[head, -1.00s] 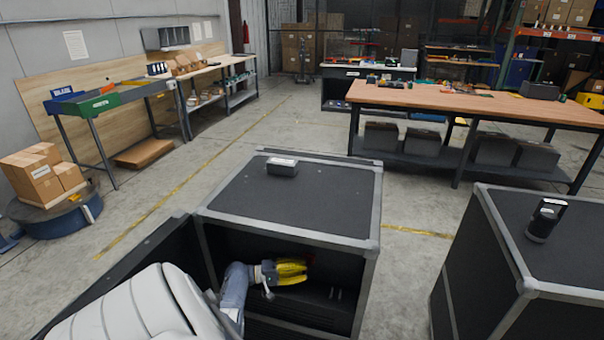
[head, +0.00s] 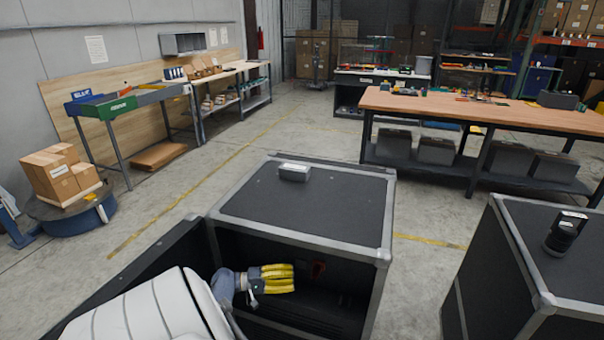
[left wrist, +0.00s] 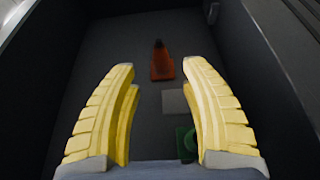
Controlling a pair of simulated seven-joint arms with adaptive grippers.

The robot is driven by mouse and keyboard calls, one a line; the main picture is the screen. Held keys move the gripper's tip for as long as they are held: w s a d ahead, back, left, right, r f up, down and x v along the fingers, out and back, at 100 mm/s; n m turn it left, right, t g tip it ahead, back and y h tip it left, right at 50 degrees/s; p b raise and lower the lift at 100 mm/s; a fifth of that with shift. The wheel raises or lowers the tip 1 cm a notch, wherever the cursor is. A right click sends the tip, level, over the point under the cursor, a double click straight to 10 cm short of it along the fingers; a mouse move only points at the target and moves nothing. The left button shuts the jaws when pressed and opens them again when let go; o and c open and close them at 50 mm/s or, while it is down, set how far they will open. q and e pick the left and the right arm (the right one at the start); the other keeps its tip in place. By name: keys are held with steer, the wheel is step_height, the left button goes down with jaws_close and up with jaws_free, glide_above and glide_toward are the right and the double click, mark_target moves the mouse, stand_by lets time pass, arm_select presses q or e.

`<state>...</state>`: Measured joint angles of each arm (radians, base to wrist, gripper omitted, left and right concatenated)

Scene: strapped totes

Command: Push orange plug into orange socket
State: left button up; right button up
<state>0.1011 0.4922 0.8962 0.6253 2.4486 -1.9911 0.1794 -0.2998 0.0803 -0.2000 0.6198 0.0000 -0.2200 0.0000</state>
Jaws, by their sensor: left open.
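My left gripper (head: 292,278) is inside the open front of the black case (head: 310,208), with its yellow fingers spread and nothing between them. In the left wrist view the open fingers (left wrist: 162,64) frame an orange piece with a dark tip (left wrist: 163,66) on the dark inner panel. My right gripper is out of view.
The case's walls close in around the gripper. A second case (head: 520,255) stands right.

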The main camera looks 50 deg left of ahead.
arm_select(q)
steer(key=shift+v, duration=1.9)
steer(key=s+d+f+g, duration=0.3)
steer(key=d+f, duration=0.1)
steer(key=f, duration=0.3)
steer(key=s+d+f+g+y, duration=0.1)
steer(key=s+d+f+g, duration=0.25)
steer(key=f, duration=0.45)
steer(key=s+d+f+g, duration=0.2)
steer(key=s+d+f, duration=0.1)
steer(key=d+f, duration=0.3)
steer(key=s+d+f+m+g+y, duration=0.2)
steer(key=s+d+f+g+y, duration=0.15)
steer(key=s+f, duration=0.6)
steer(key=s+d+f+m+g+y, duration=0.2)
steer(key=s+d+f+g, duration=0.25)
steer(key=s+f, duration=0.5)
steer(key=s+d+f+m+t+y, duration=0.1)
steer(key=s+d+m, duration=0.2)
steer(key=d+m, duration=0.2)
steer(key=s+d+f+m+t+y, duration=0.1)
steer(key=s+d+f+m, duration=0.1)
steer(key=d+m, duration=0.4)
steer(key=s+d, duration=0.1)
steer(key=d, duration=0.3)
steer(key=shift+s+d+f+y, duration=0.15)
steer(key=shift+d+f+y, duration=0.15)
steer(key=shift+d+y, duration=0.1)
